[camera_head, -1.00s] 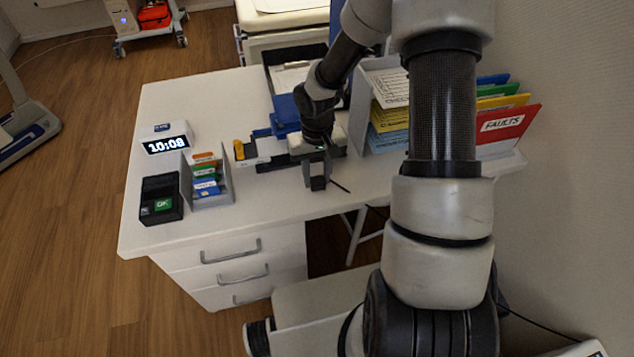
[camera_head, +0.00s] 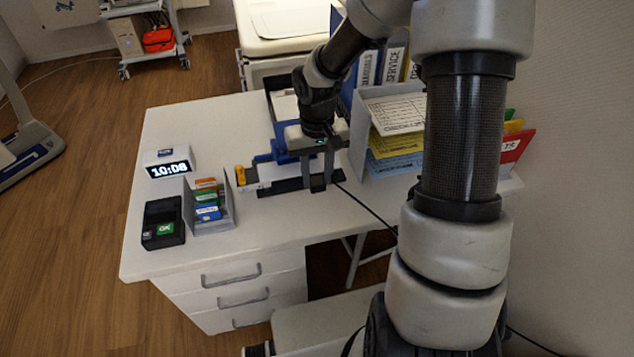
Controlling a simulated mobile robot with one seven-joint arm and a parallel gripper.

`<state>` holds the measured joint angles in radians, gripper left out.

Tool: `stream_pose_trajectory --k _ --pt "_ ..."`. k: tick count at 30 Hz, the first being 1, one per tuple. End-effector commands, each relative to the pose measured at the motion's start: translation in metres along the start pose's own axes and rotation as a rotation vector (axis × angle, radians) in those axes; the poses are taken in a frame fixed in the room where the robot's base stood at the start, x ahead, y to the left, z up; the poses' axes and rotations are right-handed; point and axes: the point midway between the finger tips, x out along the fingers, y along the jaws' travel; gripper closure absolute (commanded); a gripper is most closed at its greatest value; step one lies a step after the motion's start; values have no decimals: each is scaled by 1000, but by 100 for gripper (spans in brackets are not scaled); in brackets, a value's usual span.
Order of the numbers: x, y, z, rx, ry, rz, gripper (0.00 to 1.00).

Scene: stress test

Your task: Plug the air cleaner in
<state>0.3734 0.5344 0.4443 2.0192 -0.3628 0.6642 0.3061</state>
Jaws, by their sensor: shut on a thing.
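My gripper (camera_head: 318,184) hangs over the right part of the white desk, fingers pointing down. It is shut on a small dark plug-like piece (camera_head: 318,183). A black cable (camera_head: 370,207) runs from it to the lower right, over the desk's front edge and behind my arm. A long black strip (camera_head: 282,187) lies on the desk directly left of the fingertips. Its details are too small to tell, and I cannot tell whether the held piece touches it. I cannot make out the air cleaner.
A blue and white device with a yellow part (camera_head: 241,174) sits behind the strip. A card holder (camera_head: 213,222), black OK box (camera_head: 163,230) and clock (camera_head: 168,170) stand left. A paper sorter (camera_head: 362,140) stands close right. The desk's front middle (camera_head: 265,225) is clear.

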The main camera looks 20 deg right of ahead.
Motion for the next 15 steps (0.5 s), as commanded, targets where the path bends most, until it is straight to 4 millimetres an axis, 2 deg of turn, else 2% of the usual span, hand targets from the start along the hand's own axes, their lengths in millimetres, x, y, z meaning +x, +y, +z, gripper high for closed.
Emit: stream_pose_trajectory --k 11,13,15 --pt "-2 0 0 0 1 1 89" --pt "-10 1 -3 1 4 6 89" --pt "-28 3 -6 3 7 14 89"
